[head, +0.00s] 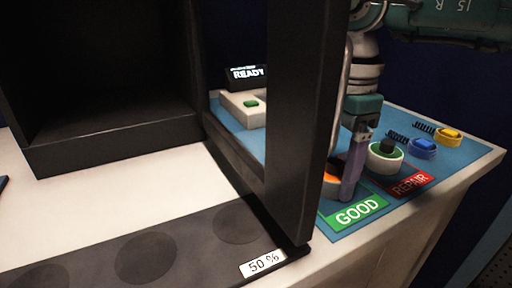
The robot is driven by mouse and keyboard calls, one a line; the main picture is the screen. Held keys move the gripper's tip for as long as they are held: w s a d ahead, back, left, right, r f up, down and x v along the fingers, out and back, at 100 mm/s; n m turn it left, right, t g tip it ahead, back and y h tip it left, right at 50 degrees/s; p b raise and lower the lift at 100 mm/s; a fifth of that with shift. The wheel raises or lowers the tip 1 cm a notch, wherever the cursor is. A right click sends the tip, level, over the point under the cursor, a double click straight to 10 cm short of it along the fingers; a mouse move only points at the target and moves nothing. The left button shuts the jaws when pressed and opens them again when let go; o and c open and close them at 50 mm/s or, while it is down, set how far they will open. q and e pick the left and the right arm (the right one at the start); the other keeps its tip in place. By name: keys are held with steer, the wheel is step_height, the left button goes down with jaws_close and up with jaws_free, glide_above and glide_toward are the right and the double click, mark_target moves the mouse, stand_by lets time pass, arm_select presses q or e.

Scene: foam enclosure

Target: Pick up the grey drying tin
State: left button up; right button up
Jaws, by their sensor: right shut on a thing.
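My right gripper (351,188) reaches down from the upper right with its fingers over the blue mat, just behind the green GOOD label. It is shut on a round thing with an orange top (332,178), which is mostly hidden by the finger and the black post. I cannot tell this thing's body colour. To the right stands a pale round tin (385,166) with a green ring and a black knob, apart from the gripper. No tin is plainly grey, so I cannot tell which is the grey drying tin. My left gripper is out of view.
A black frame post (303,120) stands close left of the gripper. The GOOD label (357,212) and REPAIR label (409,184) lie in front. Blue (423,147) and yellow (449,136) round pieces are at right. A READY display (247,75) stands behind.

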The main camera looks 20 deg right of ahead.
steer(key=c, duration=0.5)
steer(key=shift+r, duration=0.1)
steer(key=shift+c, duration=0.2)
